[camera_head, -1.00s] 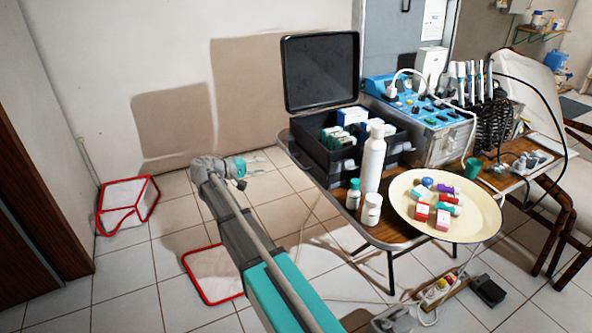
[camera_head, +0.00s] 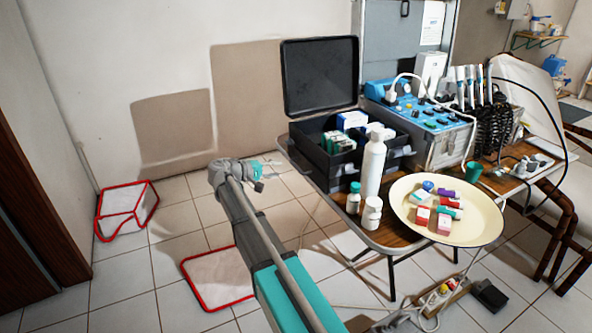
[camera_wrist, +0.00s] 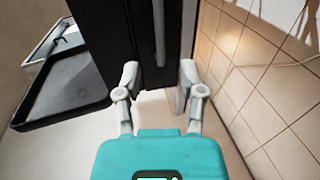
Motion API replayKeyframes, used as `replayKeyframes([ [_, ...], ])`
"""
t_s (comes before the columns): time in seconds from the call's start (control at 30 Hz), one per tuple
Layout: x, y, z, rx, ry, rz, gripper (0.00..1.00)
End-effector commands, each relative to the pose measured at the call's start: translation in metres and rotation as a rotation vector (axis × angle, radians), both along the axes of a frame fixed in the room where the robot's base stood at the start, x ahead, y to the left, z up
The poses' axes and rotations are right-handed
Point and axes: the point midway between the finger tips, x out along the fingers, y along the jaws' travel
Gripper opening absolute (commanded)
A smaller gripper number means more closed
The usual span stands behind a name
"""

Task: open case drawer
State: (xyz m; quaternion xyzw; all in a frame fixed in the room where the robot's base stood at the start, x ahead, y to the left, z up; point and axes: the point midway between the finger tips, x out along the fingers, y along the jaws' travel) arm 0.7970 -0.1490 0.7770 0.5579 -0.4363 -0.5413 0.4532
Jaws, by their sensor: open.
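The black case (camera_head: 340,172) stands on the table with its lid (camera_head: 320,75) raised and boxes in its open top. In the wrist view, the case's dark face (camera_wrist: 120,30) is ahead, with a grey bar handle (camera_wrist: 159,35) running upright in the picture. No gap shows along this face, so the drawer looks closed. My gripper (camera_wrist: 158,74) is open and empty. Its fingertips lie on either side of the handle's line, with no visible contact. In the head view my gripper (camera_head: 270,168) is small, left of the case.
A white bottle (camera_head: 373,165), smaller bottles and a cream tray (camera_head: 405,212) with small boxes stand at the table's front. A blue-topped unit (camera_head: 430,120) is right of the case. The floor left of the table is open, apart from red-edged white items (camera_head: 125,210).

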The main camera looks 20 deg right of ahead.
Motion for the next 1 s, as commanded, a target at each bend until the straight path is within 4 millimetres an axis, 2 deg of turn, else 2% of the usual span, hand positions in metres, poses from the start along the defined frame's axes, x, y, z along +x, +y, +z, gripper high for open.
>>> replayKeyframes([
  [0.2,0.001,-0.034,-0.009,0.000,0.001,-0.002,0.51],
  [0.5,0.003,-0.069,-0.016,0.000,0.001,0.000,0.51],
  [0.7,0.003,-0.079,-0.017,0.000,0.001,0.000,0.51],
  [1.0,0.003,-0.079,-0.017,0.000,0.001,0.001,0.51],
])
